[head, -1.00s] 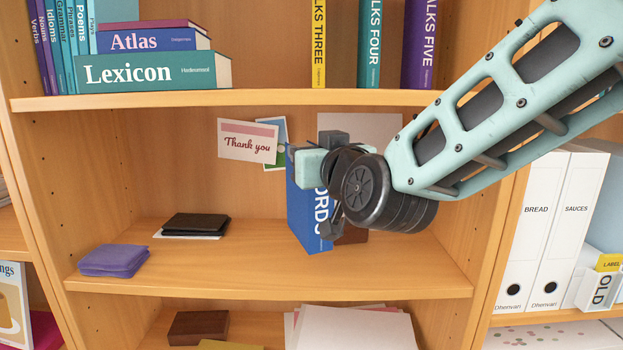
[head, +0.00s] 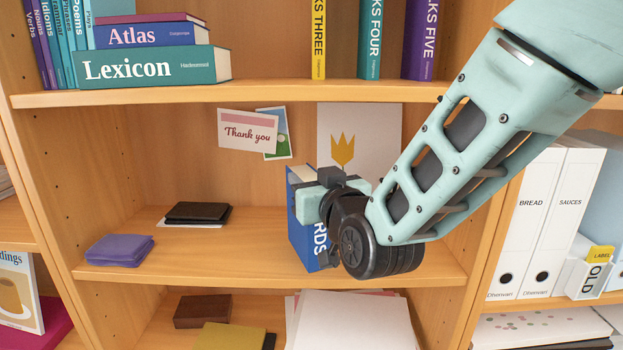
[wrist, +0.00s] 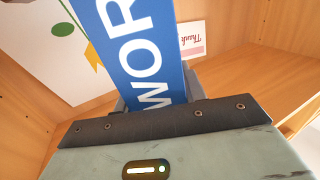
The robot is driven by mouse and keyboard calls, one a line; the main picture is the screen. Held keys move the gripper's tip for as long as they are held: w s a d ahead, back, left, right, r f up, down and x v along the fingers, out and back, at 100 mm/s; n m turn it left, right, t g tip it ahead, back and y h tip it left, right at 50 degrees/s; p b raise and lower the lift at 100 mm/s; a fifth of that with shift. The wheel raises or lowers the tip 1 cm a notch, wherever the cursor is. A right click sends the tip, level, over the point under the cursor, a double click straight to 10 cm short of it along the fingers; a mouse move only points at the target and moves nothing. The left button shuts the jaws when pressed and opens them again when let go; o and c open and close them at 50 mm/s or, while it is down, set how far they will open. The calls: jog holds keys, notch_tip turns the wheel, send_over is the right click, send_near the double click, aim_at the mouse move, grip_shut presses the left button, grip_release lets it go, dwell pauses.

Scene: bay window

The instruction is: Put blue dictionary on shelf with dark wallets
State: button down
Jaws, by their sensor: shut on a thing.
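The blue dictionary (head: 301,232) stands upright at the middle shelf (head: 230,255), right of centre, with white letters on its spine. My gripper (head: 322,196) is shut on it, reaching in from the right; I cannot tell whether its bottom rests on the shelf or hangs just above. In the wrist view the dictionary (wrist: 140,45) rises from between the jaws. The dark wallets (head: 197,212) lie stacked at the left on this same shelf, clear of the dictionary. My gripper and forearm hide part of the dictionary and the shelf's right side.
Purple cloths or wallets (head: 119,250) lie at the front left. The upper shelf (head: 270,92) holds books overhead. The shelf between the wallets and the dictionary is bare.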

jog(key=c, duration=0.8)
grip_release()
jog(key=shift+f, duration=0.1)
